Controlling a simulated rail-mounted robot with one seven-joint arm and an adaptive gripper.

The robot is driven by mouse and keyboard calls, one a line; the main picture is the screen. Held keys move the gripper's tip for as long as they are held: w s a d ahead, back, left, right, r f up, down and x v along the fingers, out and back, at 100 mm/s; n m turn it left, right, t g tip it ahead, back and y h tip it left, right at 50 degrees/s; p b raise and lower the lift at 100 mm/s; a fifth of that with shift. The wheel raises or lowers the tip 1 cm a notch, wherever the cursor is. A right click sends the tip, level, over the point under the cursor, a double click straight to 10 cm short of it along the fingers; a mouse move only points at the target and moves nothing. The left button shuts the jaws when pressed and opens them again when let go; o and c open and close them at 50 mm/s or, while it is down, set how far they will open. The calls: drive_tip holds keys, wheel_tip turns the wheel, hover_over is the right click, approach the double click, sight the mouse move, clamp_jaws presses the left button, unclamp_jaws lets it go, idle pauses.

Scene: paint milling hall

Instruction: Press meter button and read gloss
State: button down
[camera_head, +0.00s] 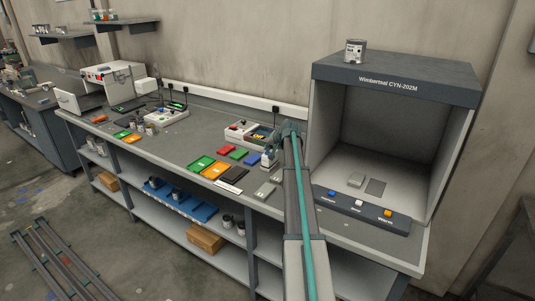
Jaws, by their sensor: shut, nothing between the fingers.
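My arm reaches from the lower right over the long grey bench (180,150). My gripper (267,164) is small in the view, beyond the end of the arm, low over the bench; it is shut and empty. No gloss reading is legible. Whether the gripper touches anything is too small to tell.
Coloured panels, green (202,163), orange (215,171) and red (226,150), lie left of the gripper. A light booth (331,150) with several buttons stands at right, a can (355,50) on top. Another white device (167,117) and a white box oven (107,75) stand farther left.

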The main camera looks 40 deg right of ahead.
sight(268, 153)
drive_tip(key=shift+f, duration=0.45)
idle(0.3)
drive_tip(key=shift+r, duration=0.9)
drive_tip(key=shift+r, duration=0.1)
drive_tip(key=shift+r+p, duration=0.75)
drive_tip(key=shift+r, duration=1.7)
